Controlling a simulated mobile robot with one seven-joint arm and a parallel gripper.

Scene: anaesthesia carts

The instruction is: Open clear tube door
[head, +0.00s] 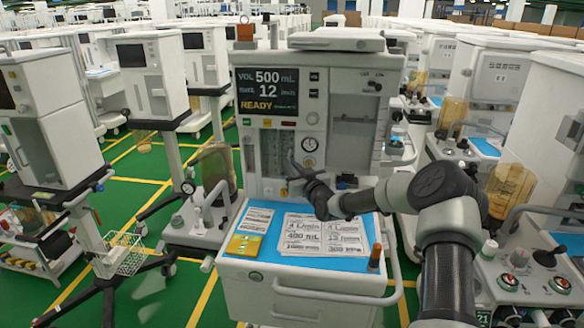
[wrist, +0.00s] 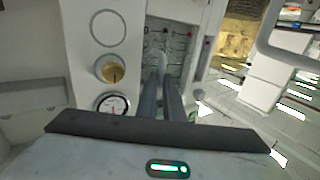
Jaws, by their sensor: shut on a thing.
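The clear tube door (head: 270,152) is on the front of the middle cart, below the lit display, with the upright tubes behind it. It looks closed or nearly so; I cannot tell exactly. My gripper (head: 292,163) reaches in from the right, at the right edge of the door. In the wrist view my gripper's two dark fingers (wrist: 162,92) point at the tube recess (wrist: 175,45) and are close together on the door's edge. The clear material is hard to make out, and the exact contact is hidden.
Round gauges (wrist: 111,103) sit beside my fingers in the wrist view. The cart's blue work surface (head: 332,262) below holds printed cards (head: 315,232) and a yellow box (head: 243,246). The display (head: 268,92) is above. Other carts (head: 152,75) stand close on both sides.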

